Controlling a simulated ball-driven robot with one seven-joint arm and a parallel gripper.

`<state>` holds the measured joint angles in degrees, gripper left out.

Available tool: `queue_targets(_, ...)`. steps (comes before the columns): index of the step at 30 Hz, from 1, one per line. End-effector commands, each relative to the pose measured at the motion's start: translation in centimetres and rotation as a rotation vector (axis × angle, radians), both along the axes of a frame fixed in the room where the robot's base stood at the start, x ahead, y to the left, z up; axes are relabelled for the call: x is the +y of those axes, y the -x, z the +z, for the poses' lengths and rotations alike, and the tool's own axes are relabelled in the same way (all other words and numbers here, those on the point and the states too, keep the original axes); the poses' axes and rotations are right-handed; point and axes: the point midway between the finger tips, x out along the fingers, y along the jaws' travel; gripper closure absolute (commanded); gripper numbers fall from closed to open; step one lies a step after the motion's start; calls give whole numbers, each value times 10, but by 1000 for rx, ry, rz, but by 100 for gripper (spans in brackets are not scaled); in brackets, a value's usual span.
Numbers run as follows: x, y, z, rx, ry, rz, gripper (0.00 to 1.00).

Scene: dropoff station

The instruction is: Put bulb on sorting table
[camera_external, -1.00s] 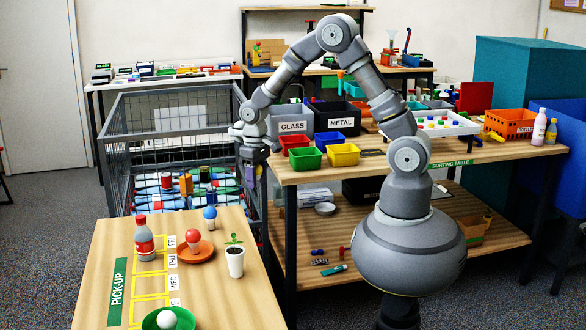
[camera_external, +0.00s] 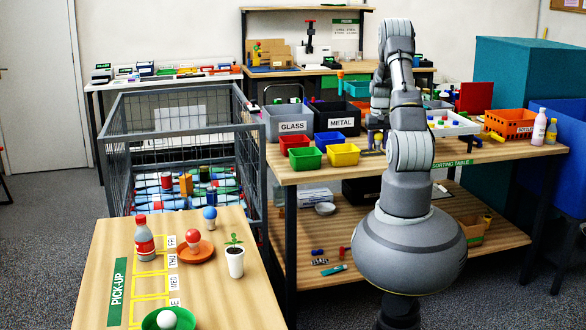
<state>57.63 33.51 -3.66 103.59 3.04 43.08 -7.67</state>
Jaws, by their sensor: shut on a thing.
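The sorting table (camera_external: 487,152) is the wooden bench with a green label along its front edge. My gripper (camera_external: 376,141) is over the sorting table, right of the yellow bin and left of the white tray. It is small in view and partly covered by my arm. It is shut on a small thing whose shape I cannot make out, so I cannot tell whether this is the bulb. Round-headed items stand on the pick-up table: a blue one (camera_external: 210,213), a red one (camera_external: 193,235) on an orange dish, and a white one (camera_external: 168,319) in a green bowl.
Red (camera_external: 305,160), blue (camera_external: 331,144) and yellow (camera_external: 343,156) bins line the table's left front, with the glass bin (camera_external: 290,121) and metal bin (camera_external: 333,117) behind. The white tray (camera_external: 462,127) and orange crate (camera_external: 510,124) stand right. Bare wood shows along the front right.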

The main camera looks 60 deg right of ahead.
Motion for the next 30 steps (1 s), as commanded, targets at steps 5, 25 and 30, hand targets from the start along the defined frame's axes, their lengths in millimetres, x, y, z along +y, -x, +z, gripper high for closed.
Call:
queue_targets(5, -17, 28, -1, 0, 0, -55, 72)
queue_targets(25, -24, 20, -52, -1, 2, -47, 72)
queue_targets(30, -64, -3, -59, -1, 3, -48, 72)
